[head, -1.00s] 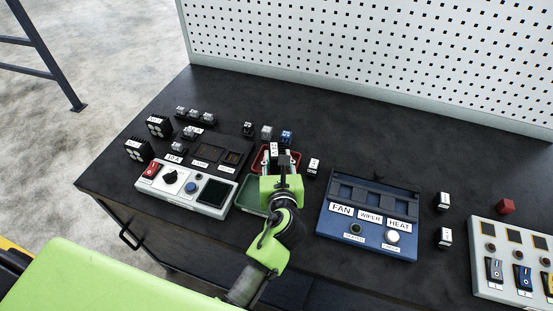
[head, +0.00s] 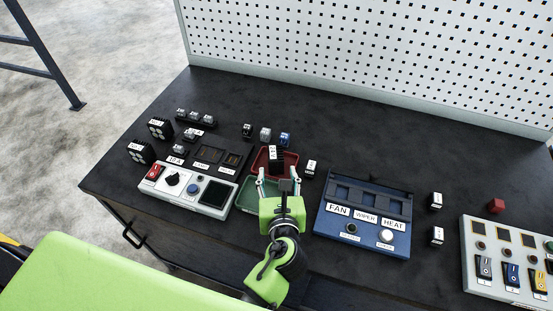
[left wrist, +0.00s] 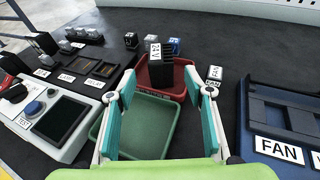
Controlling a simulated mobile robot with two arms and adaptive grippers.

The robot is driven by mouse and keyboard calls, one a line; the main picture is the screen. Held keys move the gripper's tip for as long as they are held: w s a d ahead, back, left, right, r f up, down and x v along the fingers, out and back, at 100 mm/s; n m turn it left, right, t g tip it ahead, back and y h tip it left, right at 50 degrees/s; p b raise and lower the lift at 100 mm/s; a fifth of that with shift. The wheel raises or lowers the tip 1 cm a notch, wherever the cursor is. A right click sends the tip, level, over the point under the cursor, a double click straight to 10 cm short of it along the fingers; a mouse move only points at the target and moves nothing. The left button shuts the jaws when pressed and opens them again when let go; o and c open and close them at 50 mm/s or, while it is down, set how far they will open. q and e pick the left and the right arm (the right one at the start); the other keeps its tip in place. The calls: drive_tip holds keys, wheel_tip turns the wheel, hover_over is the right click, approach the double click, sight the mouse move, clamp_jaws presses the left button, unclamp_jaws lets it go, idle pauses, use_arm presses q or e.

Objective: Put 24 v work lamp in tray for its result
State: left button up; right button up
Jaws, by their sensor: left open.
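The 24 V work lamp (left wrist: 155,72), a dark block with a white 24 V label, stands upright in the red tray (left wrist: 181,78) in the left wrist view. It also shows in the head view (head: 274,163), inside the red tray (head: 291,160). The green tray (left wrist: 150,131) lies in front of the red one and is empty where it shows. My left gripper (head: 279,175) is open, its fingers above the green tray and apart from the lamp. Its two fingers show in the left wrist view (left wrist: 160,95) with nothing between them. My right gripper is not in view.
A grey test panel (head: 212,192) with a red switch stands left of the trays. A blue FAN, WIPER, HEAT panel (head: 365,240) stands to the right. Several small modules lie around. The table behind the trays is largely clear.

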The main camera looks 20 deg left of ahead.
use_arm(q)
drive_tip(key=p+v, duration=0.1)
drive_tip(key=v, duration=0.3)
drive_tip(key=shift+s+d+r, duration=0.1)
drive_tip(key=shift+s+r, duration=0.05)
drive_tip(key=shift+s, duration=0.2)
